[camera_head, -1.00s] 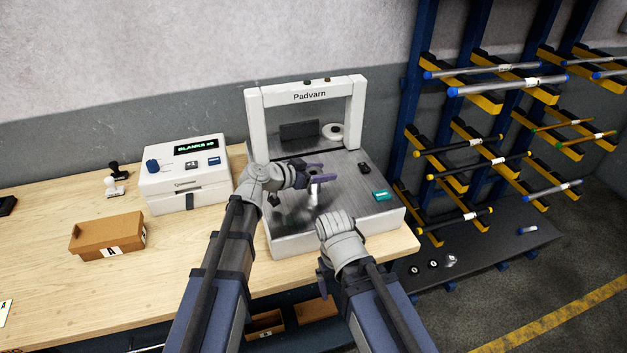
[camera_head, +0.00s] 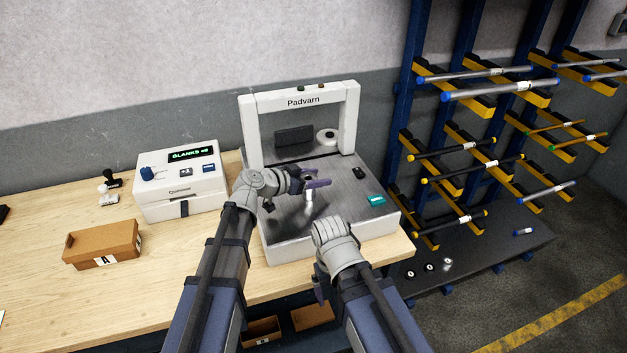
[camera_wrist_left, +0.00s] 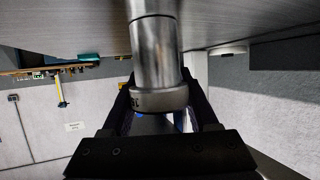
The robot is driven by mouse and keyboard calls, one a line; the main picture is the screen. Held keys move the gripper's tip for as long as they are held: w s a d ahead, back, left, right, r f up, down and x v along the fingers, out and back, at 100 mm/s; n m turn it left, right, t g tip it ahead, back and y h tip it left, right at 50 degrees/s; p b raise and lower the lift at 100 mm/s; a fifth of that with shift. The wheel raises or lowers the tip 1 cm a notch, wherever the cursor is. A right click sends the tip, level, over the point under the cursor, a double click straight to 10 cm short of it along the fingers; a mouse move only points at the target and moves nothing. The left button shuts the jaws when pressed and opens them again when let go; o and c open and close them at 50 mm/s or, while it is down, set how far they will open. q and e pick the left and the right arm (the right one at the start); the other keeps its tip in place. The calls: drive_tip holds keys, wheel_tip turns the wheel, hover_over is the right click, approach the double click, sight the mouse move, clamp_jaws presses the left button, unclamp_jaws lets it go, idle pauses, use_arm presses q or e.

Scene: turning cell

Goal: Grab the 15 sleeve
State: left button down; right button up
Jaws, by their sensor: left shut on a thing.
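My left gripper (camera_head: 318,184) is over the metal bed of the Padvarn machine (camera_head: 290,226), shut on a sleeve. In the left wrist view the sleeve (camera_wrist_left: 154,99) is a darker grey ring with a partly readable mark that looks like "15". It sits between the fingers (camera_wrist_left: 160,108) at the end of a shiny upright metal post (camera_wrist_left: 155,50). The sleeve appears to be around or against the post; I cannot tell which. In the head view the post (camera_head: 309,197) shows just under the fingers. My right gripper (camera_head: 321,287) hangs before the bench, its jaws mostly hidden.
A white box with a "BLANKS" display (camera_head: 180,183) and a cardboard box marked A (camera_head: 102,246) stand on the bench left of the machine. A rod rack (camera_head: 480,150) stands close on the right, with small rings (camera_head: 429,267) on its dark shelf.

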wheel_tip(320, 180, up, 10)
drive_tip(key=p, duration=0.9)
drive_tip(key=shift+p, duration=0.3)
